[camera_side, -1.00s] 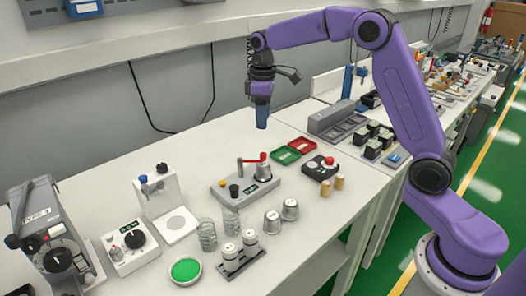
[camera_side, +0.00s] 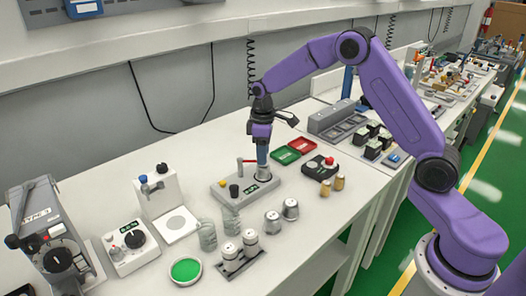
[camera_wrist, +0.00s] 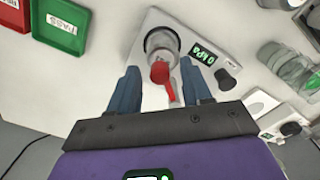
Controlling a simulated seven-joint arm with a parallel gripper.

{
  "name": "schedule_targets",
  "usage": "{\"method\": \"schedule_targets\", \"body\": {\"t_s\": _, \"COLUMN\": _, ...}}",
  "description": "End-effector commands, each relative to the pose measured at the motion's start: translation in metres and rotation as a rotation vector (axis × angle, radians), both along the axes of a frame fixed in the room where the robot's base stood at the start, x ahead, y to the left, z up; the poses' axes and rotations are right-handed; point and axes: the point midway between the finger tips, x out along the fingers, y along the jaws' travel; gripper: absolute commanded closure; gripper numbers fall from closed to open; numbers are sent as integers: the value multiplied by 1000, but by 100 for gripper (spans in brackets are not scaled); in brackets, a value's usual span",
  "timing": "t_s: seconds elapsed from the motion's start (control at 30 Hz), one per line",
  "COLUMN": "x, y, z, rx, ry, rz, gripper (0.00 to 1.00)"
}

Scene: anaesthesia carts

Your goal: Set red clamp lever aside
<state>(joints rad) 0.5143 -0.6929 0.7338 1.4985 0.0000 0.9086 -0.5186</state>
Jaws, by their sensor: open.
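The red clamp lever (camera_wrist: 161,73) lies over a metal cylinder (camera_wrist: 160,45) on the grey fixture (camera_side: 222,194), which has a kPa display. In the wrist view it lies between the two blue fingers of my gripper (camera_wrist: 161,88); they are open, one on each side. In the side view my gripper (camera_side: 262,160) points down just above the cylinder and hides much of the lever; only its left end (camera_side: 249,160) shows. I cannot tell whether the fingers touch it.
A green tray (camera_side: 286,155) and a red tray (camera_side: 303,146) lie behind the fixture. A black box with a red button (camera_side: 328,161) is to the right. Metal caps (camera_side: 290,209) and glass jars (camera_side: 207,236) stand in front. The white bench between them is partly clear.

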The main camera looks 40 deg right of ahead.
Motion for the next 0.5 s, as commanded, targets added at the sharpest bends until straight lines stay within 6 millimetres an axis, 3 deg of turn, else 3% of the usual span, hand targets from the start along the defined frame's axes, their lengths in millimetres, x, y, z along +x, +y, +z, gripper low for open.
{"method": "schedule_targets", "body": {"t_s": 0.1, "x": 0, "y": 0, "z": 0, "rx": 0, "ry": 0, "rz": 0, "gripper": 51}}
{"method": "schedule_targets", "body": {"t_s": 0.23, "x": 0, "y": 0, "z": 0, "rx": 0, "ry": 0, "rz": 0, "gripper": 94}}
{"method": "schedule_targets", "body": {"t_s": 0.27, "x": 0, "y": 0, "z": 0, "rx": 0, "ry": 0, "rz": 0, "gripper": 100}}
{"method": "schedule_targets", "body": {"t_s": 0.5, "x": 0, "y": 0, "z": 1, "rx": 0, "ry": 0, "rz": 5, "gripper": 100}}
